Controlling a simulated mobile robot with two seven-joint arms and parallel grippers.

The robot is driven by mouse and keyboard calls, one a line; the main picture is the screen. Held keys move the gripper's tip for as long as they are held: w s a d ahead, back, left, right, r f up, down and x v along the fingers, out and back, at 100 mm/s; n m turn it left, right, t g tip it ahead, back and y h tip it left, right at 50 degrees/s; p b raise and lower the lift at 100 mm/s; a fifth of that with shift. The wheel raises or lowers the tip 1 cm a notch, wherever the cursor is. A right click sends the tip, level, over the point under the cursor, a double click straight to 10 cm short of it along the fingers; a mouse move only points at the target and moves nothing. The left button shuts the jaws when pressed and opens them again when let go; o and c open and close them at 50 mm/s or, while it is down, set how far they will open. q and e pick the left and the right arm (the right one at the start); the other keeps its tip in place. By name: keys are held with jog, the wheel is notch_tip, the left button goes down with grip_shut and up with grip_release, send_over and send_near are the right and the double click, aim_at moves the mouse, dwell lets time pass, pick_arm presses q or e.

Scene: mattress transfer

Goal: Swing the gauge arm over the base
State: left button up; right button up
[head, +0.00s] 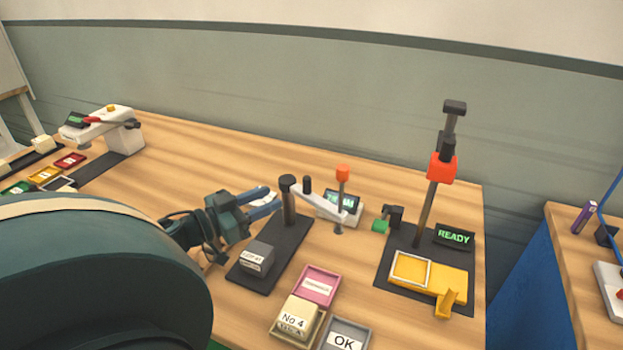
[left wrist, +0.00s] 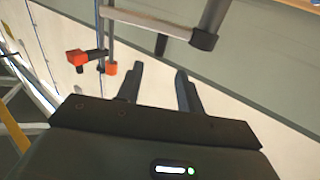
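The white gauge arm (head: 318,205) is held on a dark upright post (head: 289,203). It points right, and its outer end, with an orange-topped spindle (head: 342,184), hangs beyond the dark base plate (head: 292,243). A grey labelled block (head: 257,258) sits on the near part of the base. My left gripper (head: 275,200) is just left of the post, fingers pointing at it; it looks open and empty. In the left wrist view the gauge arm (left wrist: 150,22) and post (left wrist: 208,28) show beyond the parted fingers (left wrist: 160,75). My right gripper is not in view.
A small display (head: 341,202) stands behind the arm's outer end. A tall stand with a red carriage (head: 442,168) and a READY display (head: 454,237) are at right. Pink (head: 318,285), cream and grey OK (head: 345,337) trays lie in front. Bare table lies behind the post.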

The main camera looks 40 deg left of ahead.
aim_at(307, 193)
pick_arm(q)
jog(key=x, duration=1.1)
jog(key=shift+c, duration=0.3)
grip_shut()
